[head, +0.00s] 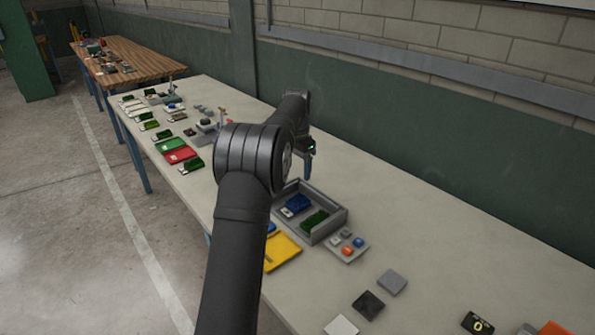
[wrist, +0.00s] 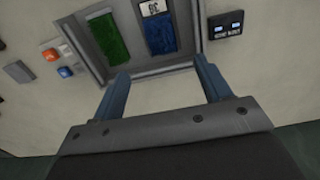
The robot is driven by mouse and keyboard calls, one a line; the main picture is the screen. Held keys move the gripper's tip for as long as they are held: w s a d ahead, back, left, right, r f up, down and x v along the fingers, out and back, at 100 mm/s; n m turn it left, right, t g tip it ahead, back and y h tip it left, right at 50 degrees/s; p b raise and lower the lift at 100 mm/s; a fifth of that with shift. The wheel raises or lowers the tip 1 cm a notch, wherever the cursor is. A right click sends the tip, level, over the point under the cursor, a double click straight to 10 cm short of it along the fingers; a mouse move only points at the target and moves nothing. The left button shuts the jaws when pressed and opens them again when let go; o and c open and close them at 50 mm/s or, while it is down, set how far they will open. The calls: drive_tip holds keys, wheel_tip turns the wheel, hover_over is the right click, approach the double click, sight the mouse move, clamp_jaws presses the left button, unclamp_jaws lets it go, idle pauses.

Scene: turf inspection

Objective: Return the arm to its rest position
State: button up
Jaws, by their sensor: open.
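My gripper (wrist: 162,82) shows in the wrist view with its two blue fingers wide apart and nothing between them. In the head view my dark arm reaches over the table, and the gripper (head: 308,168) hangs near the wall side of a grey tray (head: 335,222). The tray holds a green turf-like piece (head: 315,220) and a blue piece (head: 297,204) with a white label. In the wrist view the fingertips lie by the tray's near edge, with the green piece (wrist: 109,38) and blue piece (wrist: 160,33) beyond. The arm hides part of the table.
The long pale table (head: 420,240) stands along a green and block wall. A button panel (head: 347,246) and a yellow tray (head: 282,252) lie close to the grey tray. Small square samples (head: 391,282) lie toward the front. Red and green trays (head: 177,151) lie farther back.

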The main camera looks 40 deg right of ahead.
sight(298, 200)
wheel_tip(298, 200, down, 12)
drive_tip(key=shift+r, duration=1.7)
